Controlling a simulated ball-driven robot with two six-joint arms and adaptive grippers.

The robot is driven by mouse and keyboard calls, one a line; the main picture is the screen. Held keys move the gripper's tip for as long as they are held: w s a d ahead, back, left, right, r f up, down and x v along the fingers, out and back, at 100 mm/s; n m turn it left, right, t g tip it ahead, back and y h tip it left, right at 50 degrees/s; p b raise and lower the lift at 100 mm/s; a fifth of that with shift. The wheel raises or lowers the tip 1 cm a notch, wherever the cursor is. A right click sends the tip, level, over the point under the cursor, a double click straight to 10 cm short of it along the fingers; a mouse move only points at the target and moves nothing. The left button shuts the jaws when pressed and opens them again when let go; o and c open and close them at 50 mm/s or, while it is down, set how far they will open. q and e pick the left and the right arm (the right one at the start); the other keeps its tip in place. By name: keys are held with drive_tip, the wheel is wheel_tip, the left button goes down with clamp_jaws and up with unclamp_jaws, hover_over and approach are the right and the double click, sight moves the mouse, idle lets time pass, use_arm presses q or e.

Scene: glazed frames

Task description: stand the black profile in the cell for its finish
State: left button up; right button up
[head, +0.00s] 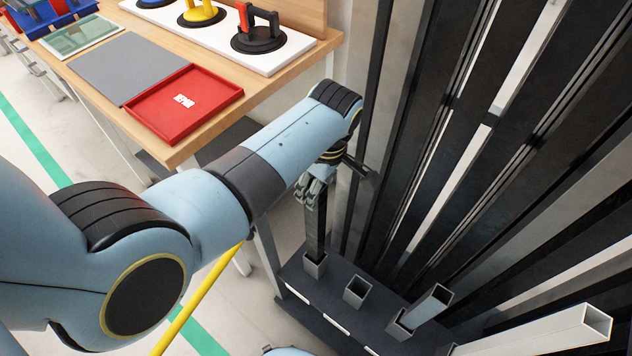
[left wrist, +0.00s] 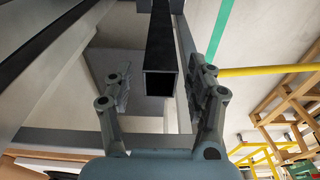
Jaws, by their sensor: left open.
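The black profile (head: 316,228) is a dark square tube with its lower end at the leftmost square cell (head: 315,265) of the rack's base. It looks close to upright, and its lower end appears to be inside the cell. In the left wrist view, its hollow square top end (left wrist: 160,83) faces the camera. My left gripper (head: 312,190) is at the top of the profile. Its fingers (left wrist: 160,92) are open, one on each side of the profile, with visible gaps. My right gripper is not in view.
An empty cell (head: 355,290) is beside the leftmost one. A grey profile (head: 430,305) and a white profile (head: 540,335) lean at the right. Tall black panels (head: 480,130) crowd behind. A wooden table (head: 185,145) with a red tray (head: 183,118) stands left.

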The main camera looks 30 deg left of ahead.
use_arm(q)
drive_tip(key=r, duration=0.2)
drive_tip(key=r+p, duration=0.1)
drive_tip(key=r, duration=0.3)
drive_tip(key=shift+d, duration=0.4)
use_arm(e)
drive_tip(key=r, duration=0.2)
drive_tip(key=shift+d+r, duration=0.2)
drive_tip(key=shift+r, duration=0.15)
use_arm(q)
drive_tip(key=shift+s+f, duration=0.1)
